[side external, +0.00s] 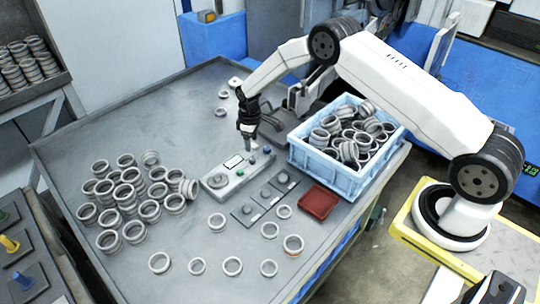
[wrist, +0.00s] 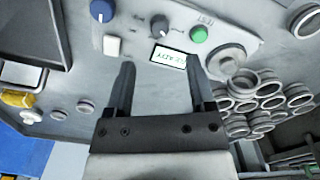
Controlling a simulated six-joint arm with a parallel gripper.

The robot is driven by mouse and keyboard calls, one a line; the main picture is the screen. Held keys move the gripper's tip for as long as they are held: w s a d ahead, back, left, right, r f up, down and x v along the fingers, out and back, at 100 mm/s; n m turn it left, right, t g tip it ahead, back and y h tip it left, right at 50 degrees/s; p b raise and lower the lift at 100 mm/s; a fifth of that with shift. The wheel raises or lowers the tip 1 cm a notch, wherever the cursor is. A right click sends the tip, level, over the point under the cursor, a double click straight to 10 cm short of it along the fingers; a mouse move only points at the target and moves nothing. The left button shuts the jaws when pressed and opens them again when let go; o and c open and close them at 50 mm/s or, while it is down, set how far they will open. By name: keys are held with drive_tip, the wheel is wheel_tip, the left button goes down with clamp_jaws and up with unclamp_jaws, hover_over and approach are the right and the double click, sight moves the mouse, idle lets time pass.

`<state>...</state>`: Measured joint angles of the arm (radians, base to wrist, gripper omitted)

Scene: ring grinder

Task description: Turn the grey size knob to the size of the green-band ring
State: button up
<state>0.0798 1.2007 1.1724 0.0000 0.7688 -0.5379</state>
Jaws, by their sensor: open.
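The control panel (side external: 213,187) stands on the table and has a lit display (wrist: 169,57) reading READY in the wrist view. The grey size knob (wrist: 159,22) sits between a blue knob (wrist: 101,10) and a green button (wrist: 199,34). My gripper (wrist: 160,72) is open and empty, its two fingers apart and pointing at the panel. In the side view my gripper (side external: 247,133) is above the panel's far side, apart from the knob. Several loose rings, one of them (side external: 293,245) at the front right, lie on the table; I cannot tell which has a green band.
A blue crate (side external: 318,163) full of rings stands right of the panel. A red tray (side external: 319,202) and dark square pads (side external: 247,212) lie in front of it. A large heap of rings (side external: 128,196) is on the left. The table's front middle holds only scattered rings.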

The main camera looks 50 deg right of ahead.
sight(252, 158)
drive_tip(key=shift+f, duration=0.25)
drive_tip(key=shift+f, duration=3.7)
clamp_jaws()
